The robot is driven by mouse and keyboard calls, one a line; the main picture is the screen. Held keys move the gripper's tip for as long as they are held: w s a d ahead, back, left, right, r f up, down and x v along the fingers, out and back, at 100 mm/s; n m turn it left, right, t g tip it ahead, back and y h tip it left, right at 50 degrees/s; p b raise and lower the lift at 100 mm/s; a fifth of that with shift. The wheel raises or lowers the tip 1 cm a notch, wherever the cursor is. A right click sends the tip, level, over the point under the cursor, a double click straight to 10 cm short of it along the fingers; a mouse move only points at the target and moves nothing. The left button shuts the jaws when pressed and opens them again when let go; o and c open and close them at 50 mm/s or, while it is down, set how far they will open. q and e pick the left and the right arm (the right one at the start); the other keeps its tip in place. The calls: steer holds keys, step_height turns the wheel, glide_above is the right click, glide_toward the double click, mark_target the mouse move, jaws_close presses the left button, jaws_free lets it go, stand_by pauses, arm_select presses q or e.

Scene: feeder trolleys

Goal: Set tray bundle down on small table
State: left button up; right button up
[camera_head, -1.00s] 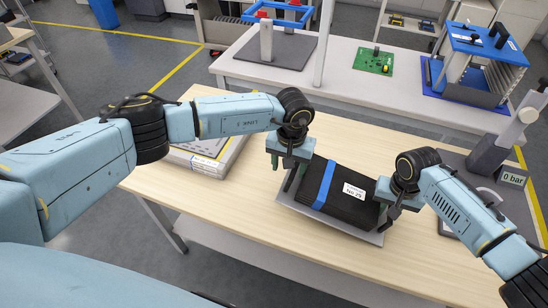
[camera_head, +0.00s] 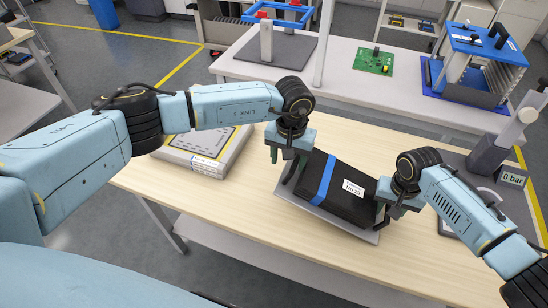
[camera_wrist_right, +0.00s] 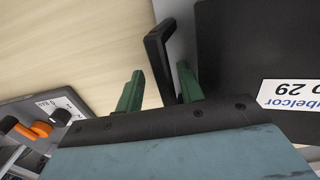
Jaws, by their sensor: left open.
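The tray bundle, a black block with a blue strap (camera_head: 327,179) and a white label reading No 29, lies on a grey tray (camera_head: 312,212) over the wood-topped table (camera_head: 240,215). Its left end looks slightly raised; whether the tray touches the tabletop everywhere I cannot tell. My left gripper (camera_head: 283,160) is open at the left-end handle. My right gripper (camera_head: 383,214) is at the right end. In the right wrist view its green fingers (camera_wrist_right: 158,88) stand apart around the black handle (camera_wrist_right: 163,65), with a visible gap on one side.
A flat grey case (camera_head: 205,150) lies left of the bundle. A grey device with a 0 bar display (camera_head: 512,178) stands at the right. Behind is a white bench (camera_head: 340,85) with a green board (camera_head: 374,60) and a blue rack (camera_head: 480,65). Bare wood lies in front.

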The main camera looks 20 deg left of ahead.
arm_select(q)
steer(key=shift+d+r, duration=0.2)
steer(key=shift+d, duration=0.4)
arm_select(e)
steer(key=shift+o, duration=0.2)
steer(key=shift+s+a+f, duration=0.15)
steer(key=shift+s+a, duration=0.15)
steer(key=shift+a, duration=0.3)
steer(key=shift+r, duration=0.35)
arm_select(q)
steer(key=shift+f, duration=0.15)
arm_select(e)
steer(key=r, duration=0.7)
steer(key=shift+w+d+r, duration=0.25)
steer(key=shift+w+r, duration=0.05)
steer(key=shift+r, duration=0.1)
arm_select(q)
steer(key=shift+a, duration=0.15)
arm_select(e)
steer(key=shift+d+f, duration=0.25)
arm_select(q)
steer(key=a, duration=0.5)
steer(key=shift+a+f, duration=0.1)
steer(key=shift+a, duration=0.1)
arm_select(e)
steer(key=shift+d, duration=0.1)
